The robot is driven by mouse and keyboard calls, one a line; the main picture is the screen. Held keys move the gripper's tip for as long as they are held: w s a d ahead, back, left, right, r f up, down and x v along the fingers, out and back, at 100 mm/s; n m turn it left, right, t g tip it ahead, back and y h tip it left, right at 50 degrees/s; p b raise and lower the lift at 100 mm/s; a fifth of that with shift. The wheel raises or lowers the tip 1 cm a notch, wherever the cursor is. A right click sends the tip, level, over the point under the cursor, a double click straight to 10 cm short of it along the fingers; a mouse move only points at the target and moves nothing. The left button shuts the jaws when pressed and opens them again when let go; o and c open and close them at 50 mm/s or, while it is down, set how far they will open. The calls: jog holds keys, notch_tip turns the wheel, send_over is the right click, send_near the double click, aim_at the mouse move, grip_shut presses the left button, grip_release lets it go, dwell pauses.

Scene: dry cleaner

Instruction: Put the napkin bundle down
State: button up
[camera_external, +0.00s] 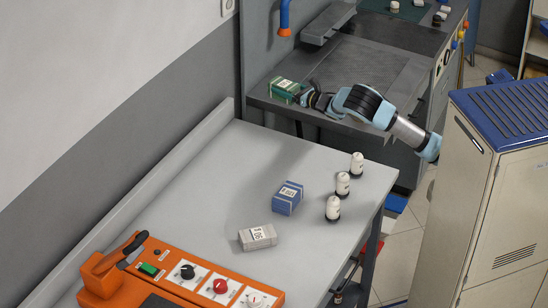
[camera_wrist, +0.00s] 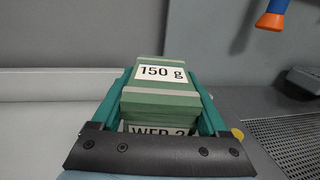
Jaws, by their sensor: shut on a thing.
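The napkin bundle is a green block with pale bands and a white "150 g" label; it fills the middle of the wrist view (camera_wrist: 165,103). A second label below, partly hidden by my gripper, reads "WED 2". In the external view the green bundle (camera_external: 283,91) is at the near left end of the dark grey press counter (camera_external: 345,125). My gripper (camera_external: 291,92) reaches in from the right and is shut on it, with teal fingers on both sides. I cannot tell whether the bundle touches the counter.
A blue bundle (camera_external: 287,199), a white bundle (camera_external: 257,237) and three white-topped bottles (camera_external: 343,184) stand on the light grey table (camera_external: 190,195). An orange control box (camera_external: 165,280) sits at its near end. A blue pipe with an orange tip (camera_external: 284,20) hangs above the counter's back.

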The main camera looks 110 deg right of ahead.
jog(key=s+d+r+m+g+h+p, duration=0.1)
jog(key=s+d+g, duration=0.1)
jog(key=s, duration=1.5)
jog(key=s+d+r+m+g+h, duration=0.1)
jog(key=s, duration=1.6)
jog(key=s+a+m+g, duration=0.1)
jog(key=s+a, duration=0.4)
jog(key=s, duration=0.3)
jog(key=s+a+f+m+g, duration=0.1)
jog(key=s+a+g, duration=0.1)
jog(key=s+a, duration=0.3)
jog(key=s+a+f+m+g+h, duration=0.1)
jog(key=s+a, duration=0.4)
jog(key=s, duration=0.7)
jog(key=shift+f+p, duration=0.2)
jog(key=shift+p, duration=0.15)
jog(key=shift+s, duration=0.1)
